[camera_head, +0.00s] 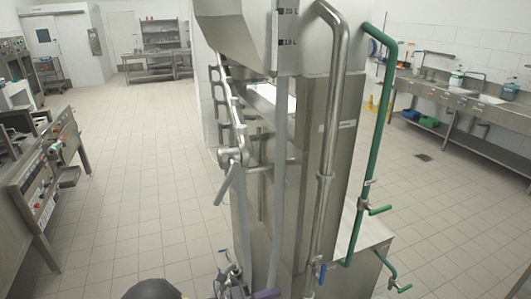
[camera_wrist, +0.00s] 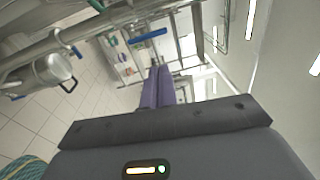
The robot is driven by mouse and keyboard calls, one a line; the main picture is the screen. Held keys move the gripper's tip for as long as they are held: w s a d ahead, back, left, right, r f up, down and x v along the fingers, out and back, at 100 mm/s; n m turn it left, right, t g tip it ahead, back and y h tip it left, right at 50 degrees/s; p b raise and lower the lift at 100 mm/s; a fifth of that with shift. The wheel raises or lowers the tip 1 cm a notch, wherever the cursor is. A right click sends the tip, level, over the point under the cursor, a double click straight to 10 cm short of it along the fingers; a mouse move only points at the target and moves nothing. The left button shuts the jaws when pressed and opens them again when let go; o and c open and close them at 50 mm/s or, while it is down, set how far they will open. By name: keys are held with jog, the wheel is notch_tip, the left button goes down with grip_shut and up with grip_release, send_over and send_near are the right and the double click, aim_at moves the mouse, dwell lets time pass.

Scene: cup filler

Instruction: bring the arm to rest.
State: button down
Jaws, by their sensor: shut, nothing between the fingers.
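My gripper (camera_wrist: 159,72) shows in the wrist view as two purple fingers reaching out from a dark grey body. The fingers lie together, shut, with nothing between them. A blue handle (camera_wrist: 148,36) on a metal pipe shows beyond the fingertips, a little to their left. I cannot tell the gap between it and the fingers. In the head view, a small purple piece (camera_head: 265,294) shows at the bottom edge, too cut off to tell what it is. Most of my arm is out of view.
A tall steel machine (camera_head: 320,150) with pipes and a green pipe (camera_head: 374,130) stands close in front. Blue (camera_head: 321,272) and green (camera_head: 380,210) valve handles stick out. A cooking line (camera_head: 40,180) is at left, a sink counter (camera_head: 460,95) at right. Tiled floor between is clear.

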jog(key=s+d+m+g+y+b, duration=0.1)
jog(key=s+d+m+g+y, duration=0.3)
jog(key=m, duration=0.5)
jog(key=s+d+m+g+y, duration=0.3)
jog(key=d+m+g+y, duration=0.25)
jog(key=m, duration=0.35)
jog(key=s+d+r+m+t+y, duration=0.1)
jog(key=d+r+m+t+y, duration=0.1)
jog(key=m, duration=0.8)
jog(key=s+d+r+m+t+y+b, duration=0.1)
jog(key=r+m+t+y, duration=0.3)
jog(key=m, duration=0.7)
notch_tip(320, 180, up, 2)
jog(key=shift+s+d+r+y, duration=0.25)
jog(key=shift+s+d+y, duration=0.5)
jog(key=shift+y, duration=0.3)
jog(key=shift+w, duration=0.1)
